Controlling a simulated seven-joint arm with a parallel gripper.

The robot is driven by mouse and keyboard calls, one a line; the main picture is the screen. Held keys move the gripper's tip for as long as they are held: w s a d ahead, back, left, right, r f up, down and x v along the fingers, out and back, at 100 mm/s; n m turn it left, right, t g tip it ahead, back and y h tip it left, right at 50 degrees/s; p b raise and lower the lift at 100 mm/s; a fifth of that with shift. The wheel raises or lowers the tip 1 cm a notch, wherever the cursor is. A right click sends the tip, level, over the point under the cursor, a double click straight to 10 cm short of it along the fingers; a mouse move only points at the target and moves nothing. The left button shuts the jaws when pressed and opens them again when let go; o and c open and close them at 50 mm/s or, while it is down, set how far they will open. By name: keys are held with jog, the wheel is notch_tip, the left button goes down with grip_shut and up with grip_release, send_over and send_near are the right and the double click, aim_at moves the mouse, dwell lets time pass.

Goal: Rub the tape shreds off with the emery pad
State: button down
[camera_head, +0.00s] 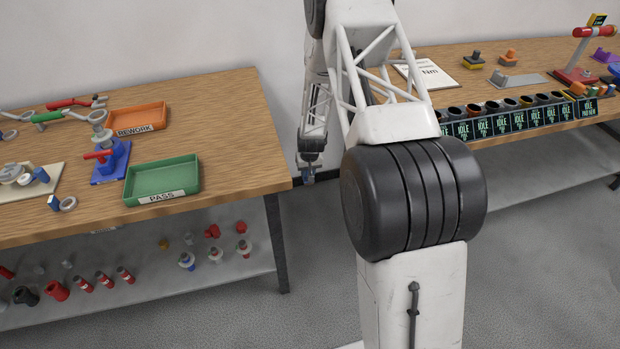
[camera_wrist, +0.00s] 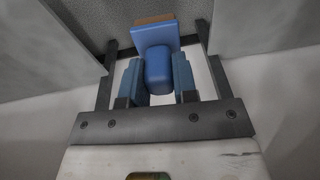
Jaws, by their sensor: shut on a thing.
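My gripper (camera_wrist: 158,78) is shut on the blue handle of the emery pad (camera_wrist: 156,38), seen in the wrist view. The pad has a flat blue plate with a tan face edge. In the head view my gripper (camera_head: 308,172) hangs low, just right of the left table's corner, with a bit of blue at its tip. A valve with a red lever stands upright in a blue holder (camera_head: 113,168) on the left table. Tape shreds cannot be made out at this size.
A green PASS tray (camera_head: 162,193) and an orange REWORK tray (camera_head: 138,119) stand on the left table (camera_head: 225,150). A cream plate (camera_head: 12,212) with fittings lies at left. The right table (camera_head: 560,58) holds a row of IDLE stations. Open floor lies between the tables.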

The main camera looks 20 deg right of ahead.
jog(key=w+a+r+m+t+y, duration=0.1)
jog(key=w+a+r+m, duration=0.1)
jog(key=w+r, duration=0.7)
jog(key=w+a+r+m+y, duration=0.15)
jog(key=w+r, duration=0.35)
jog(key=r, duration=0.9)
jog(key=w+a+r+m+t, duration=0.1)
jog(key=w+a+r+m, duration=0.1)
jog(key=w+r, duration=0.75)
jog(key=s+a+r+m+t, duration=0.2)
jog(key=s+a+m, duration=0.1)
jog(key=a, duration=0.7)
jog(key=s+a+r+m+t, duration=0.2)
jog(key=s+a+m+t, duration=0.15)
jog(key=a, duration=0.65)
jog(key=s+a+r+m+t, duration=0.2)
jog(key=s+a+r, duration=0.15)
jog(key=a, duration=0.65)
jog(key=s+a+r+m+t+h, duration=0.1)
jog(key=s+a+m+t+h, duration=0.15)
jog(key=s+a, duration=1)
jog(key=s+a+r+m+t+h, duration=0.2)
jog(key=s+a+m+t, duration=0.1)
jog(key=s+a, duration=0.95)
jog(key=s+a+f+t, duration=0.1)
jog(key=s+a+f, duration=0.3)
jog(key=a+f, duration=0.1)
jog(key=shift+f+h, duration=0.3)
jog(key=shift+f, duration=0.55)
jog(key=shift+n, duration=0.25)
